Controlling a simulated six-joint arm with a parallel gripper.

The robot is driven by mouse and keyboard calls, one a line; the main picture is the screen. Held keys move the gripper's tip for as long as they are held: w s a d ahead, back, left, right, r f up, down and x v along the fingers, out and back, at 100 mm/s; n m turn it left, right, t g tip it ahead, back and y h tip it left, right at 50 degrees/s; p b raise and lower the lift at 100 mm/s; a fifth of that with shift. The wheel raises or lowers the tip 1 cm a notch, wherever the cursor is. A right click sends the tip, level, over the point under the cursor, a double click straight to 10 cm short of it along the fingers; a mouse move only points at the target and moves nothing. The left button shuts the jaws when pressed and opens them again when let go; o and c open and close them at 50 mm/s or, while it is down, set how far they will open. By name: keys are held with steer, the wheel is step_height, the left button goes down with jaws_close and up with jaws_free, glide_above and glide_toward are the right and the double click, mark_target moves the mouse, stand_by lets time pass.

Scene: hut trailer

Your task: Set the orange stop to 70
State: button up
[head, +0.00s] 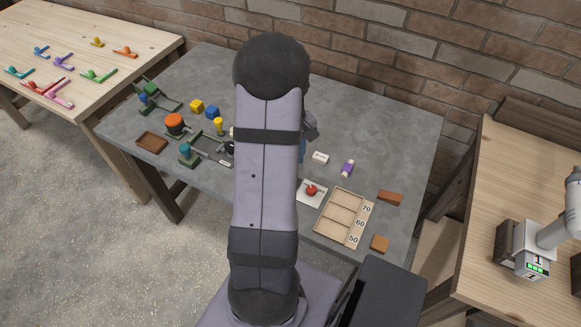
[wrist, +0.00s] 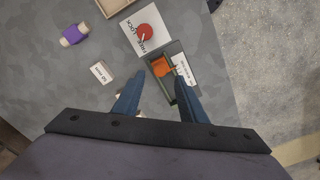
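The orange stop (wrist: 161,67) shows in the wrist view, in a dark green fixture (wrist: 176,85) with a white label strip; any number beside the stop is too small to read. In the head view my arm hides it. My gripper (wrist: 154,62) has two blue fingers, spread apart, with the stop between or below their tips; I cannot tell whether they touch it. A white FREE/LOCK card with a red knob (wrist: 143,33) lies just beyond the fixture; the knob also shows in the head view (head: 311,190). My gripper (head: 309,130) is partly hidden behind my arm there.
A wooden tray (head: 343,217) marked 70, 60 and 50 lies right of the card. A white block (head: 320,157), a purple piece (head: 347,168) and brown blocks (head: 390,198) lie nearby. Green fixtures and an orange-topped piece (head: 174,121) stand on the left.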

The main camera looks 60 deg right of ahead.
steer(key=shift+f+p, duration=0.5)
steer(key=shift+f, duration=2)
